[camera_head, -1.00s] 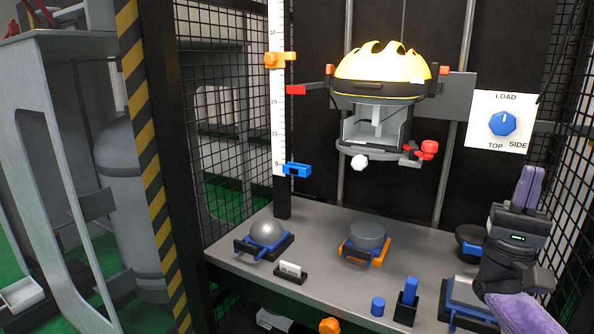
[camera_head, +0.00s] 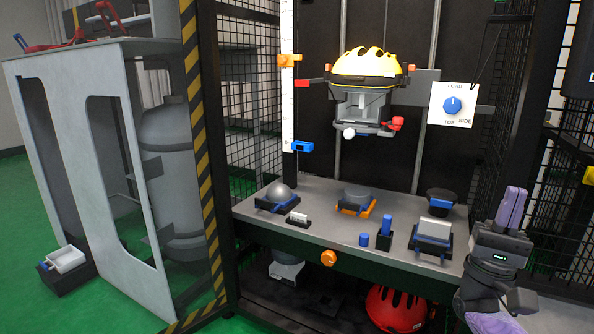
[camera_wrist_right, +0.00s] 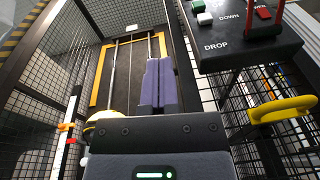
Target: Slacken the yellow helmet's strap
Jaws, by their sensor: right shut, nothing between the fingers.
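The yellow helmet (camera_head: 364,64) sits on the grey carriage of the drop tower, with a dark lower rim. A white knob (camera_head: 349,133) and a red knob (camera_head: 397,123) show under it. I cannot make out its strap clearly. My right gripper (camera_head: 512,205) is at the lower right of the head view, well apart from the helmet and pointing up. Its purple fingers (camera_wrist_right: 157,85) are together and empty in the right wrist view. A bit of yellow (camera_wrist_right: 104,122), likely the helmet, shows behind the wrist there. My left gripper is not in view.
The grey bench (camera_head: 320,222) holds several anvils and small blocks. A red helmet (camera_head: 396,308) lies below. A dial panel (camera_head: 452,104) hangs right of the tower. A control box (camera_wrist_right: 245,35) and yellow hook (camera_wrist_right: 284,109) are near my right wrist. Mesh walls flank the tower.

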